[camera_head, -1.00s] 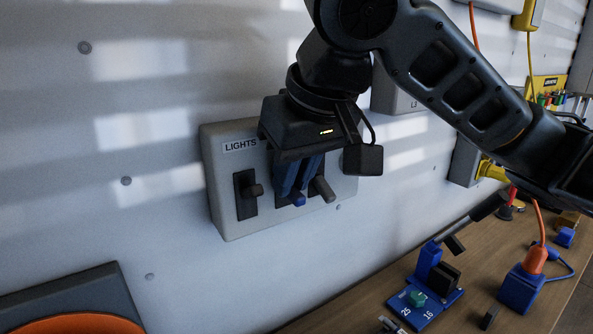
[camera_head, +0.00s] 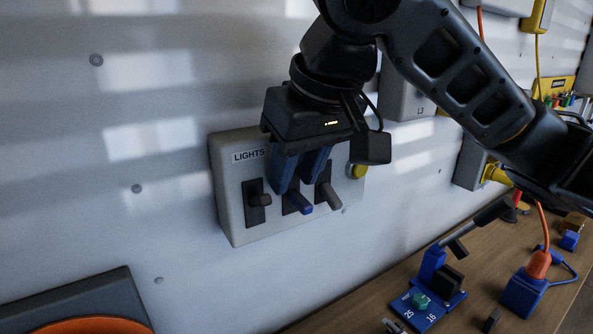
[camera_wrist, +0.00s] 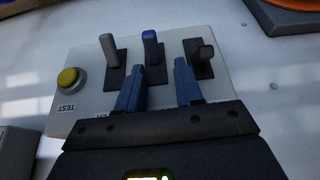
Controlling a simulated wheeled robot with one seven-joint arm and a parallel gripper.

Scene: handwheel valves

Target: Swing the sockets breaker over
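The pale breaker box (camera_head: 234,205) on the wall has three levers. The blue lever (camera_head: 303,204) is in the middle, tilted downward; it also shows in the wrist view (camera_wrist: 151,47). A grey lever (camera_head: 329,195) beside it, nearer the yellow button, tilts similarly. The grey lever (camera_head: 261,200) under the LIGHTS label (camera_head: 248,155) looks shorter and sits differently. My gripper (camera_head: 296,187) is above the blue lever, its blue fingers apart. In the wrist view, the fingers (camera_wrist: 159,64) stand either side of the blue lever's line, with no clear contact. A sockets label cannot be read; my gripper hides that area.
A yellow TEST button (camera_head: 357,171) is at the box's right end. A bench (camera_head: 395,290) below holds a blue fixture (camera_head: 432,309) and an orange-and-blue plug (camera_head: 524,285).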

